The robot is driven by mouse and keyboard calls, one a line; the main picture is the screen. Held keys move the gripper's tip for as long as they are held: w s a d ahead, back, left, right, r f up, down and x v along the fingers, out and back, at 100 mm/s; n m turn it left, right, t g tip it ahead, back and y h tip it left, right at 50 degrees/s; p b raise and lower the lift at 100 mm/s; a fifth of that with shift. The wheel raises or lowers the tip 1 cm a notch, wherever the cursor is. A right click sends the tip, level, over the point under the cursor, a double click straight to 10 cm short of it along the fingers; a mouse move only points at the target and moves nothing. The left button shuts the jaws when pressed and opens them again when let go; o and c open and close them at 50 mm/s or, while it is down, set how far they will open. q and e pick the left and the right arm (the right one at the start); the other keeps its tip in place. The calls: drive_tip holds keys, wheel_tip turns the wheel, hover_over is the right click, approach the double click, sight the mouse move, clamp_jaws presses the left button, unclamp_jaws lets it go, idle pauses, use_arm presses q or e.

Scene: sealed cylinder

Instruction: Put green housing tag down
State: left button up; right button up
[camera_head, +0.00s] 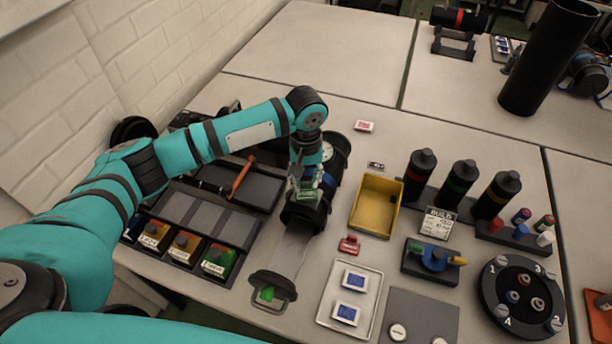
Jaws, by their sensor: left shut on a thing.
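My left gripper (305,182) reaches in from the left and points down over the dark cylinder (302,218) near the middle of the table. It is shut on a small green piece, the green housing tag (309,190), partly hidden by the fingers. I cannot tell whether the tag touches the cylinder. A similar red tag (349,246) lies on the table to the lower right. My right gripper is out of view.
A yellow bin (376,205) stands right of the cylinder, with black bottles (461,183) beyond it. A white tray (334,318) with blue-marked cards lies in front. A labelled sorting rack (210,212) stands left.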

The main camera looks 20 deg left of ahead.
sight(306, 182)
use_arm(q)
drive_tip(key=o, duration=0.8)
drive_tip(key=shift+f, duration=0.15)
drive_tip(key=shift+o, duration=0.2)
wheel_tip(306, 182, up, 12)
drive_tip(key=b, duration=0.2)
drive_tip(key=shift+r+b, duration=0.2)
drive_tip(key=shift+b, duration=0.15)
